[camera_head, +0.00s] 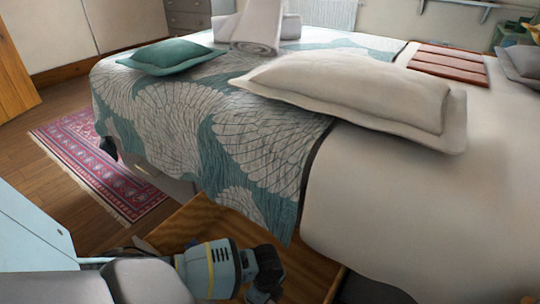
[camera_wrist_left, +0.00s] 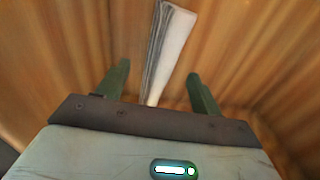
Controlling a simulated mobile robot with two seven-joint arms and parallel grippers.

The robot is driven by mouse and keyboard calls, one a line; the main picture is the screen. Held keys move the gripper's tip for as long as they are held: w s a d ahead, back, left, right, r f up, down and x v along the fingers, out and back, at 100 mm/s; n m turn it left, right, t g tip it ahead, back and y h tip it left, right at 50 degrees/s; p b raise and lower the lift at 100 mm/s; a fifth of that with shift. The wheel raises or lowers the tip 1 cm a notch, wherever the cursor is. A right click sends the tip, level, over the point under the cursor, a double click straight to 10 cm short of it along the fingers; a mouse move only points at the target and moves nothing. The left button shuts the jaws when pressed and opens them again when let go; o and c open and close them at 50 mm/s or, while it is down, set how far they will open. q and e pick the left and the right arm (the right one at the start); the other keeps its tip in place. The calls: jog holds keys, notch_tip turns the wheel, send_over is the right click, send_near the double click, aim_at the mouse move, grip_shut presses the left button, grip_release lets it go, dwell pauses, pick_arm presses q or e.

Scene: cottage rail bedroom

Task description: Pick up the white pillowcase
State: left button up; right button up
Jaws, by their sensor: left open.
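A large off-white pillow in a flanged case (camera_head: 350,90) lies on the bed, across the edge between the patterned throw and the plain bedding. In the left wrist view a narrow white thing with a grey striped side (camera_wrist_left: 176,40) shows against wood; I cannot tell if it is a folded pillowcase. My left gripper (camera_wrist_left: 158,75) is open, and the near end of this thing shows between its fingers without visible contact. In the head view my left gripper (camera_head: 265,278) is low beside the bed, over a wooden surface, its fingertips unclear. My right gripper is not in view.
A wooden drawer or panel (camera_head: 195,218) lies below the hanging throw (camera_head: 262,205). A pink rug (camera_head: 95,160) covers the floor at left.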

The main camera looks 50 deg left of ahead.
pick_arm(q)
jog(key=f+b, duration=0.2)
jog(key=f, duration=0.1)
jog(key=f+b, duration=0.1)
jog(key=f, duration=0.1)
jog(key=shift+w+d+f, duration=0.1)
jog(key=shift+w+d, duration=0.05)
jog(key=shift+d, duration=0.2)
jog(key=c, duration=1.1)
